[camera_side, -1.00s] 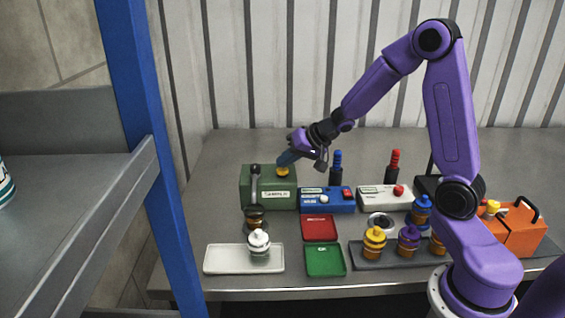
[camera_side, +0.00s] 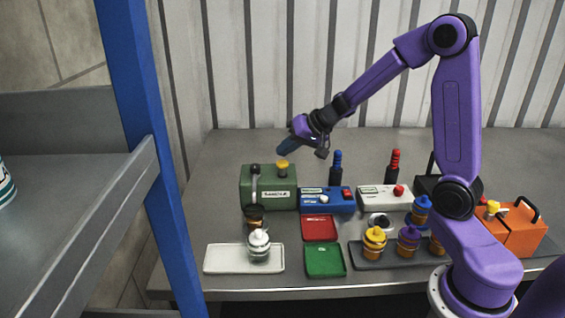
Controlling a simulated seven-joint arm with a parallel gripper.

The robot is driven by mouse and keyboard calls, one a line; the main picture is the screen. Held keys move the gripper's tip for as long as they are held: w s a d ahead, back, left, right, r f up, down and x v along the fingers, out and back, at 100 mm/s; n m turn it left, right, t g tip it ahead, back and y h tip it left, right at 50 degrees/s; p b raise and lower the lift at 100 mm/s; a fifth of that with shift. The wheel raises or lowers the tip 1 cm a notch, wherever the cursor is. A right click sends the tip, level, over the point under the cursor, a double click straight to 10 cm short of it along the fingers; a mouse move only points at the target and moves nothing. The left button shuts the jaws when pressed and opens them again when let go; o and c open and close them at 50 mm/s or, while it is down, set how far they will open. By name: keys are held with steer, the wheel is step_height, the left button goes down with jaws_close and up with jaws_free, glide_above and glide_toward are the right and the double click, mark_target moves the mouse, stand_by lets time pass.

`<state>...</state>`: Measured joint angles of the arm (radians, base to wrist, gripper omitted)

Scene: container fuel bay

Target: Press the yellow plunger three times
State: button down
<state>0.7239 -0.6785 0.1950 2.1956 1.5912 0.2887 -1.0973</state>
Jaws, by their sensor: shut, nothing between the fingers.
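The yellow plunger (camera_side: 282,167) stands raised on top of the green box (camera_side: 272,195), which has a white label on its front. My gripper (camera_side: 284,148) is shut and empty. Its fingertips are above the plunger, and a small gap appears between them and the plunger top.
A blue box (camera_side: 315,201) and a white box (camera_side: 375,200) stand right of the green box. In front are a white tray (camera_side: 222,262), a red tray (camera_side: 319,229) and a green tray (camera_side: 324,264). Several capped jars and an orange case (camera_side: 520,236) are at right.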

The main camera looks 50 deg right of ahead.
mark_target(286, 162)
steer(key=shift+r, duration=2.5)
stand_by(0.9)
step_height(286, 162, up, 4)
steer(key=shift+f, duration=0.1)
steer(key=shift+f, duration=0.1)
stand_by(0.4)
steer(key=shift+f, duration=4.25)
steer(key=shift+f, duration=0.15)
